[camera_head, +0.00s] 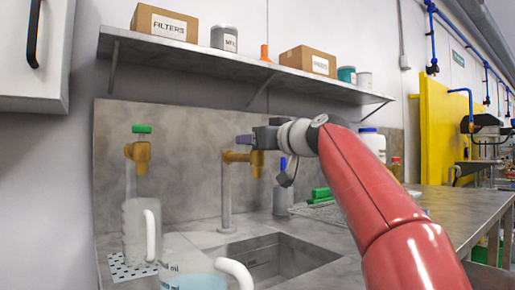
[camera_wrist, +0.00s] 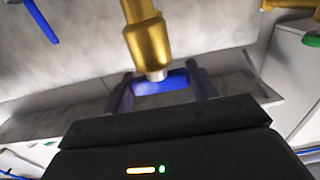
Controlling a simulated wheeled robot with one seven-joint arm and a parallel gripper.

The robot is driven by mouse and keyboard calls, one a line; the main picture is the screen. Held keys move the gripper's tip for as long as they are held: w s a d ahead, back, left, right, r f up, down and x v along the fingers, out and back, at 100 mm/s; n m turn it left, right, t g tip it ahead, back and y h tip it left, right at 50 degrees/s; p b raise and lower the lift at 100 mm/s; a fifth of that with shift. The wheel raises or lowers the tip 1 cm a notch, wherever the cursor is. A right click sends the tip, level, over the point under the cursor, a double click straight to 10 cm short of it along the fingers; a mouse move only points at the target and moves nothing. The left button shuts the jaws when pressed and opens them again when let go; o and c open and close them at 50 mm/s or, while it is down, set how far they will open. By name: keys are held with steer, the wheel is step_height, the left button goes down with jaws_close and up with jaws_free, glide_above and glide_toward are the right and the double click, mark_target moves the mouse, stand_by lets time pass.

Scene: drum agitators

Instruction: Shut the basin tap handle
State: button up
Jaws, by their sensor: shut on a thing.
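The basin tap has a brass body (camera_head: 240,157) on a grey upright pipe (camera_head: 226,195) at the back of the sink. Its blue-purple handle (camera_head: 243,139) sits on top of the brass body. My gripper (camera_head: 254,139) reaches in from the right at handle height. In the wrist view the blue handle (camera_wrist: 160,85) lies between the two dark fingers of my gripper (camera_wrist: 162,86), which is shut on it. The brass body also shows in the wrist view (camera_wrist: 149,42), and its pale end covers part of the handle.
A second brass tap (camera_head: 138,152) with a green handle (camera_head: 141,129) stands at the left above a clear jug (camera_head: 140,230). The sink (camera_head: 275,258) lies below. A shelf (camera_head: 210,58) with boxes runs above. Another jug (camera_head: 190,276) is at the front.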

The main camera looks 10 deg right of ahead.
steer(key=shift+h, duration=0.3)
steer(key=o, duration=1)
steer(key=b+v, duration=0.3)
steer(key=v, duration=0.4)
steer(key=shift+s+b, duration=0.35)
steer(key=shift+f, duration=0.15)
